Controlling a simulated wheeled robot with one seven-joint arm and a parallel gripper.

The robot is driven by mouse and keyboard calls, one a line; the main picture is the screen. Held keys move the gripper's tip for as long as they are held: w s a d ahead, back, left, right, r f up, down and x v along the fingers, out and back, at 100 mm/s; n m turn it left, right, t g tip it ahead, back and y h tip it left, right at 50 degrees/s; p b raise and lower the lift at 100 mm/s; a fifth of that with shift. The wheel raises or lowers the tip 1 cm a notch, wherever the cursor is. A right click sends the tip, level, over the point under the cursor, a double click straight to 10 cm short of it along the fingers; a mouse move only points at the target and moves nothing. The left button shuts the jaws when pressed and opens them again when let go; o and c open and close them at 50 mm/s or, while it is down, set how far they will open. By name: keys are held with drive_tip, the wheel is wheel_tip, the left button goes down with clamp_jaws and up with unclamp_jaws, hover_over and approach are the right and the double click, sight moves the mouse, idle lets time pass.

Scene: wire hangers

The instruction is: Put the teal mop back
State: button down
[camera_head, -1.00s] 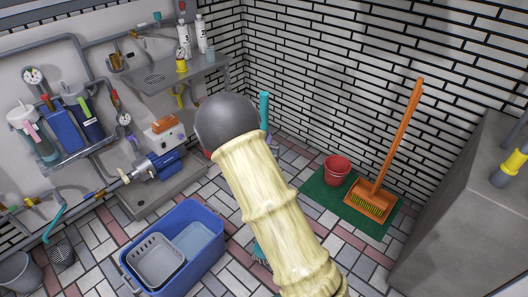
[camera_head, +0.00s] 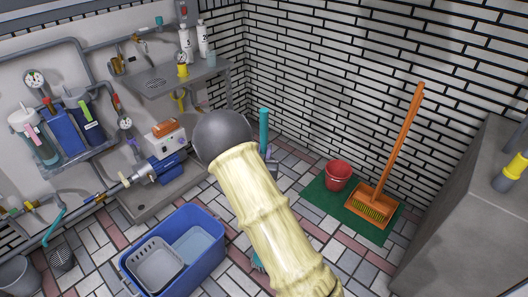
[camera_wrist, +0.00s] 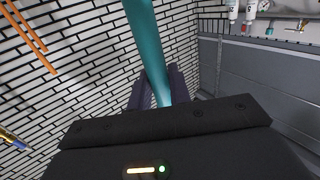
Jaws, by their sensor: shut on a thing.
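The teal mop's handle (camera_head: 264,128) stands upright near the back corner in the head view, partly hidden behind my pale arm. A bit of its teal head (camera_head: 257,262) shows low beside the arm, near the floor tiles. I cannot tell whether it touches the floor. My gripper (camera_head: 270,164) is mostly hidden in the head view. In the wrist view my gripper (camera_wrist: 160,88) has its dark purple fingers shut on the teal handle (camera_wrist: 146,38), which runs up and slightly left out of frame.
A green mat (camera_head: 325,208) by the back wall holds a red bucket (camera_head: 338,176) and an orange broom (camera_head: 400,142). A blue tub (camera_head: 205,262) with grey baskets stands at front left.

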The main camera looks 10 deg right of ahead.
drive_tip(key=c, duration=1.3)
unclamp_jaws()
drive_tip(key=shift+d+f, duration=0.1)
drive_tip(key=shift+s, duration=0.1)
drive_tip(key=v, duration=1.2)
